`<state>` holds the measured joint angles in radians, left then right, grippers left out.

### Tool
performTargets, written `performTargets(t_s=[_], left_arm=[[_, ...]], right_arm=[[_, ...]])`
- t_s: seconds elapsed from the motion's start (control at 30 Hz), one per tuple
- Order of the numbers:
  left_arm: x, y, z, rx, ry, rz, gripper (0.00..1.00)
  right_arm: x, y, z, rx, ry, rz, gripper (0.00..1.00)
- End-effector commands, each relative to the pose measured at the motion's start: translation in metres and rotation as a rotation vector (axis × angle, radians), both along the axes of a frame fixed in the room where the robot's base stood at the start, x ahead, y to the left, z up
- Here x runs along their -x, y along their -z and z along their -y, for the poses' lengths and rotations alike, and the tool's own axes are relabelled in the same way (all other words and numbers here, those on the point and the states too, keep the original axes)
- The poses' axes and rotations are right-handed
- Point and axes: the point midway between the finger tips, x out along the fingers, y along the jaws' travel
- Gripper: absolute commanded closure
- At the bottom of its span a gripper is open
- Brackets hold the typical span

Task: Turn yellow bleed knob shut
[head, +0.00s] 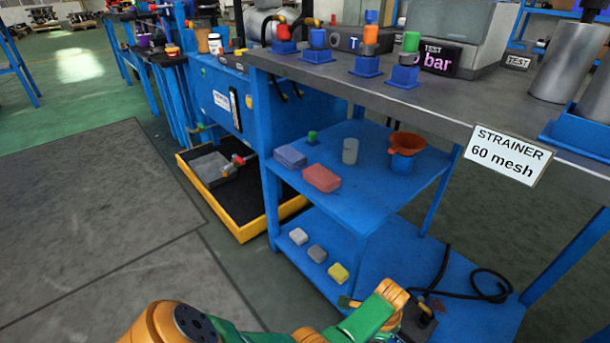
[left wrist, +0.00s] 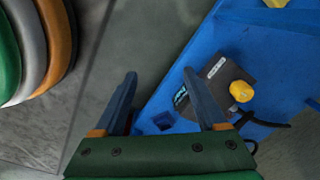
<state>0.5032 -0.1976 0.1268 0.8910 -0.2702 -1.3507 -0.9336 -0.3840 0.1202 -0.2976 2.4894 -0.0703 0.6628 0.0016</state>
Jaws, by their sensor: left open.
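The yellow bleed knob (left wrist: 241,91) sits on a dark box with a small white-marked label in the left wrist view. The box (left wrist: 222,74) rests on the blue lower shelf. My left gripper (left wrist: 162,82) is open and empty. Its right finger overlaps the box's left part in the picture, and the knob lies right of that finger, outside the jaws. I cannot tell the height gap. In the head view my left arm covers most of that spot, and I cannot make out the knob or fingertips clearly. My right gripper is in neither view.
The lower blue shelf (head: 392,258) also holds a yellow block (head: 338,273), two grey blocks and a black cable (head: 480,295). The middle shelf (head: 370,185) hangs above it. A yellow-rimmed tray (head: 245,233) stands on the floor. The floor at left is clear.

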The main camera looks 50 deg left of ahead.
Motion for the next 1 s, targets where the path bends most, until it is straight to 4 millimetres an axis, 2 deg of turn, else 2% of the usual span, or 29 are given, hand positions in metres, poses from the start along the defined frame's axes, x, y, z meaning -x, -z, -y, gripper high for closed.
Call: performTargets(t_s=[0.03,0.1,0.3,0.4,0.5,0.67,1.0], left_arm=[[0.012,-0.011,-0.004,-0.006,-0.036,-0.001,0.26],[0.029,-0.007,-0.008,-0.007,-0.094,0.009,0.26],[0.083,0.001,-0.018,-0.001,-0.253,0.036,0.26],[0.108,0.003,-0.022,0.006,-0.317,0.046,0.26],[0.128,0.004,-0.025,0.013,-0.366,0.052,0.26],[0.145,0.006,-0.027,0.020,-0.408,0.059,0.26],[0.148,0.008,-0.028,0.023,-0.419,0.062,0.26]], right_arm=[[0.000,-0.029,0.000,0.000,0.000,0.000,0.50],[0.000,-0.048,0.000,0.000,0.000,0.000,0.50],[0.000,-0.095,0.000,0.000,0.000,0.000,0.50],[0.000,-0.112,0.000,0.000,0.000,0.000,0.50],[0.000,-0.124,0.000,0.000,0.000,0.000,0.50],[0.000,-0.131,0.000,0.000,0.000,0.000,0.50],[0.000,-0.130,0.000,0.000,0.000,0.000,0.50]])
